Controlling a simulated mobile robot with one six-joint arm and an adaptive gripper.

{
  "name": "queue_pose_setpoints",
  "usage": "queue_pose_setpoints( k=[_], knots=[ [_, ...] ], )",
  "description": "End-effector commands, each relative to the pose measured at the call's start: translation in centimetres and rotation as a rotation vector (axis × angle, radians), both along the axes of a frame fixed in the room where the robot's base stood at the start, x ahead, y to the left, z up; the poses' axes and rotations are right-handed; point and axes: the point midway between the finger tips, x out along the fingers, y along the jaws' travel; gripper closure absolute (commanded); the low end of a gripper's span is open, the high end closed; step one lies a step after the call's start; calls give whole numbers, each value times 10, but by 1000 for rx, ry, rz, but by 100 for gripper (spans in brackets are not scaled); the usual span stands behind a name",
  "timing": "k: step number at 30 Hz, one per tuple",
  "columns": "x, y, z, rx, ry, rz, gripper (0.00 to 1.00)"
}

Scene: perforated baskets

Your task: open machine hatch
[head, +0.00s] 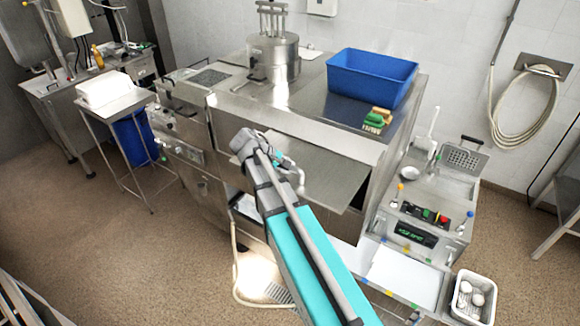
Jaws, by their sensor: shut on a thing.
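The machine (330,135) is a large stainless steel unit in the middle of the head view. Its hatch (335,178) is a flat metal panel on the front, standing out from the body at an angle, with a dark gap below it. My gripper (291,168) is at the left part of the hatch, shut on it. My arm covers part of the panel, and the exact grip point and any handle are hidden.
A blue tub (371,78), a green-yellow sponge (376,121) and a metal pot (272,58) stand on the machine top. A control unit (428,215) and a white basket (472,298) are at right. A small table (120,105) stands left. The floor at left is clear.

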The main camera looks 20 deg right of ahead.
Motion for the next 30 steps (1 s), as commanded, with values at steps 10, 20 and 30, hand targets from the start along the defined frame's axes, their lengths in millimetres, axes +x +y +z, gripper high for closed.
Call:
queue_pose_setpoints(
  k=[10,20,30],
  knots=[
    [1,-2,8,0,-1,1,100],
    [1,-2,7,0,0,0,59],
    [1,-2,7,0,0,-2,35]
  ],
)
